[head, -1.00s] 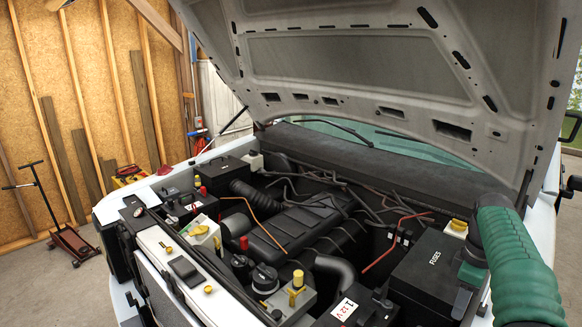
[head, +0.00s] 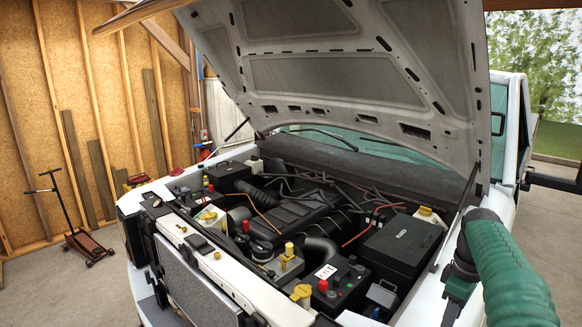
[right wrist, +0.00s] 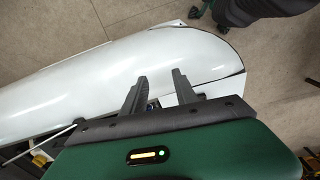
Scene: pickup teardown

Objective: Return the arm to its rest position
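My right arm (head: 508,270), with green segments, comes in at the right edge of the head view, beside the truck's white fender. In the right wrist view my right gripper (right wrist: 160,76) has its two dark fingers apart with nothing between them. The fingers show in front of a white body panel (right wrist: 120,70); I cannot tell whether they touch it. In the head view the right fingers cannot be made out. My left arm and gripper are not in view.
The truck's hood (head: 340,80) is raised over the open engine bay. A fuse box (head: 400,245) and a battery (head: 335,285) sit near my right arm. A red floor jack (head: 85,245) stands at the left. Bare concrete floor (right wrist: 60,25) shows beyond the panel.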

